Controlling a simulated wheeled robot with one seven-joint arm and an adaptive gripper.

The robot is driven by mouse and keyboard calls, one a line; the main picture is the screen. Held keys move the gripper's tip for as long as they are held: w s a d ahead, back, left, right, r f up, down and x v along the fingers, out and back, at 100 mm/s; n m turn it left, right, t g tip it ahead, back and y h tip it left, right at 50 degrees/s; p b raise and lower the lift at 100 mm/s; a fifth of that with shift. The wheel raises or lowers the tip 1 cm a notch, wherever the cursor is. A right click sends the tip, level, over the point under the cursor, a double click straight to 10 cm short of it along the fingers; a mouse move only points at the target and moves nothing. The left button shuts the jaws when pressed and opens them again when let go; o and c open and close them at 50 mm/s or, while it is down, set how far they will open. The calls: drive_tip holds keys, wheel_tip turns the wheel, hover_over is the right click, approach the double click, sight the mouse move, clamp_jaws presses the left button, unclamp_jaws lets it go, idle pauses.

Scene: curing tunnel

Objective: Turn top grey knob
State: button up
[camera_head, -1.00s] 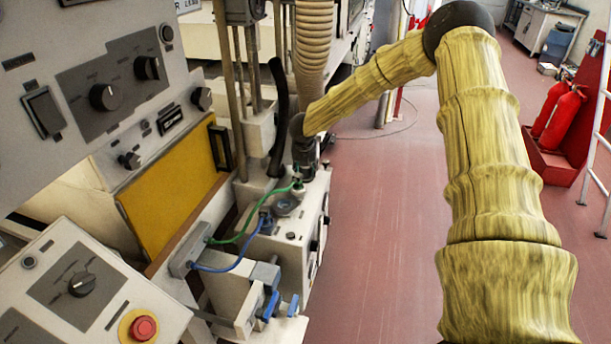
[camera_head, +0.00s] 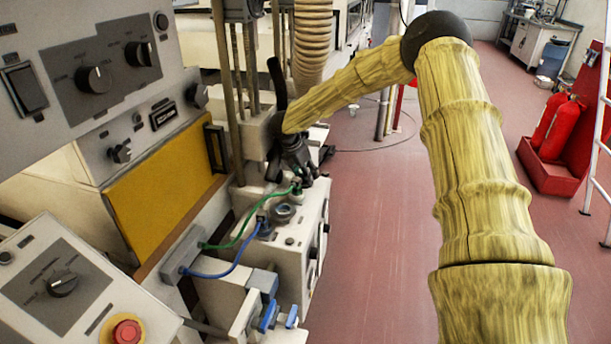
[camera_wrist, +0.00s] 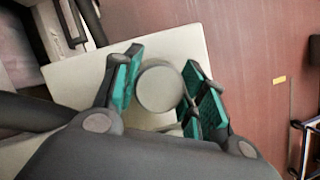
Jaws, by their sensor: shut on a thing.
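The grey knob (camera_wrist: 159,88) is a round, pale grey disc seen from above in the wrist view. It stands over a light box top (camera_wrist: 185,48). My gripper (camera_wrist: 163,82) has its green-padded fingers on either side of the knob and is shut on it. In the head view my gripper (camera_head: 301,172) points down at the top of the cream box (camera_head: 290,245) beside the machine. There the held knob is largely hidden by the fingers.
A green cable (camera_head: 243,235) and a blue cable (camera_head: 225,273) run close to my gripper. A black lever (camera_head: 278,85) and a ribbed hose (camera_head: 312,45) stand just behind it. The yellow panel (camera_head: 165,190) is to the left. Red floor (camera_head: 370,240) is clear to the right.

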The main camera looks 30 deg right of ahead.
idle(0.3)
drive_tip(key=o, duration=1)
drive_tip(key=shift+r, duration=0.15)
wheel_tip(320, 180, up, 10)
drive_tip(key=shift+f, duration=0.15)
